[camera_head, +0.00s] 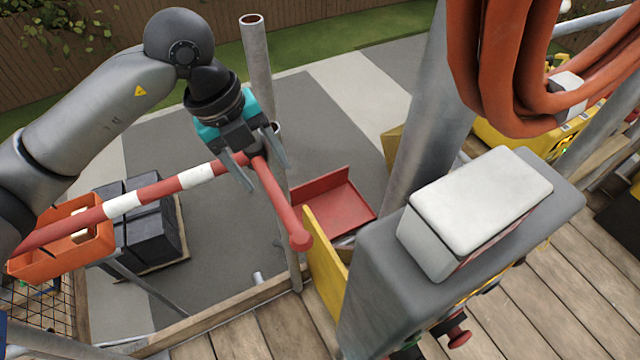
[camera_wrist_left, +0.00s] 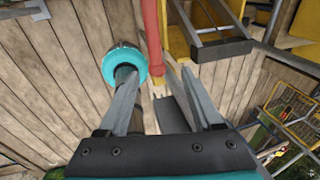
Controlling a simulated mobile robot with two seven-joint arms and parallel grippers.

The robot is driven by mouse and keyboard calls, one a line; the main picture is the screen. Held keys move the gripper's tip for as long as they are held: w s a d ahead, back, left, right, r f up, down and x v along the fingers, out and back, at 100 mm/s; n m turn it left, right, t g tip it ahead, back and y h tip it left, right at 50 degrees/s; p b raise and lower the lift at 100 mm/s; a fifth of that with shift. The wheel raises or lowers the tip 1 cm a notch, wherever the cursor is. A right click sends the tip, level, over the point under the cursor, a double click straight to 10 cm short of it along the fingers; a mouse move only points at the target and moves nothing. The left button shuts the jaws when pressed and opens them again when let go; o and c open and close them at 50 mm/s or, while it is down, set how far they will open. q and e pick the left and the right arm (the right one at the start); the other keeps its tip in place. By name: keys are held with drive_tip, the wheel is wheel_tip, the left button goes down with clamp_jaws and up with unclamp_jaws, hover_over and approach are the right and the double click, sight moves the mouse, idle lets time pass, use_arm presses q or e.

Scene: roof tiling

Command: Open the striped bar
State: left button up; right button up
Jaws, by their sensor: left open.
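The striped bar (camera_head: 160,190) is red and white and runs from the left edge towards a grey upright post (camera_head: 292,262). A red arm with a rounded end (camera_head: 282,210) slants down from near that post. My left gripper (camera_head: 262,174) is open over the junction of the bar and this red arm, one finger on each side. In the left wrist view, a red piece (camera_wrist_left: 152,45) shows ahead of the open fingers, between their tips. I cannot tell whether the fingers touch it. My right gripper is not in view.
A grey box with a white cover (camera_head: 482,205) stands at the right. Thick orange hoses (camera_head: 500,70) hang above it. An orange bin (camera_head: 60,245) and dark stacked blocks (camera_head: 150,235) are left.

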sight(282, 206)
use_arm(q)
drive_tip(key=shift+y, duration=0.6)
drive_tip(key=f, duration=0.4)
drive_tip(key=w+d+f, duration=0.1)
drive_tip(key=f, duration=0.4)
drive_tip(key=w+f, duration=0.1)
drive_tip(key=f, duration=0.4)
drive_tip(key=shift+d, duration=0.2)
drive_tip(key=shift+c, duration=0.4)
clamp_jaws()
drive_tip(key=shift+w+r, duration=0.1)
